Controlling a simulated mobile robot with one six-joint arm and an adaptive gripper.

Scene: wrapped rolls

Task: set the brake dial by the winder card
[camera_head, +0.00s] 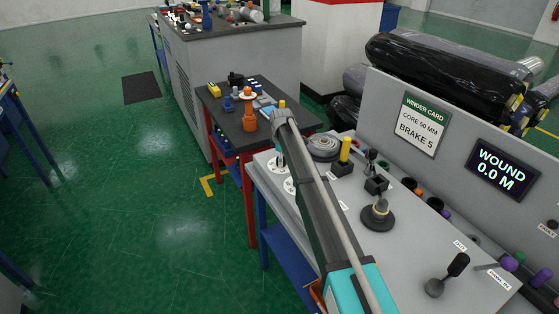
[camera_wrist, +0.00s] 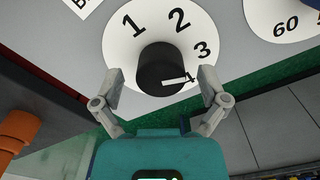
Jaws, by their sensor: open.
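The winder card (camera_head: 419,130) stands on the upright grey panel in the head view and reads "CORE 50 MM" and "BRAKE 5". In the wrist view, a white dial face (camera_wrist: 123,49) shows the numbers 1, 2, 3 and 4, with a black knob (camera_wrist: 160,66) at its middle. The knob's white pointer is at the 4. A label starting with "B" is cut off beside it. My gripper (camera_wrist: 161,82) is open, with one finger on each side of the knob; I see no clear contact. In the head view my arm hides the gripper's fingers.
A second dial (camera_wrist: 278,22) marked 60 sits to the right. On the console are a yellow-topped post (camera_head: 345,150), a black joystick (camera_head: 380,209) and levers. A screen (camera_head: 503,168) reads "WOUND 0.0 M". A small cluttered table (camera_head: 228,125) stands behind; black wrapped rolls (camera_head: 440,70) lie beyond.

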